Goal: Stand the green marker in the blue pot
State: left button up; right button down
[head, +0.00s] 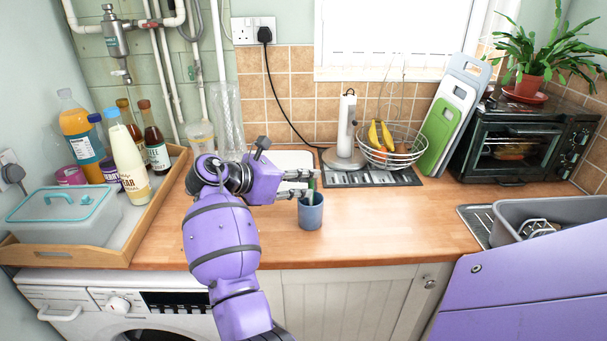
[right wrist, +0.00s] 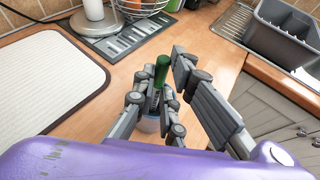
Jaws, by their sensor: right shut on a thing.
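The blue pot (head: 311,214) stands upright on the wooden worktop near the middle of the head view. My right gripper (head: 304,184) is right above its mouth, shut on the green marker (head: 314,184). The marker is about upright, and its green upper part shows between the fingers (right wrist: 166,88) in the right wrist view (right wrist: 162,70). Its lower end is at or inside the pot's mouth; I cannot tell whether it touches the bottom. In the right wrist view the pot (right wrist: 149,125) is mostly hidden behind the fingers. My left gripper is not in view.
A wooden tray (head: 160,215) with bottles and a lidded box stands at left. A white mat (right wrist: 45,80) lies beside the gripper. Behind are a paper towel holder (head: 345,130), a wire fruit bowl (head: 392,150) and an oven (head: 520,140). The worktop right of the pot is clear.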

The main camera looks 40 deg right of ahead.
jog(key=c, duration=1.7)
grip_release()
jog(key=v, duration=1.2)
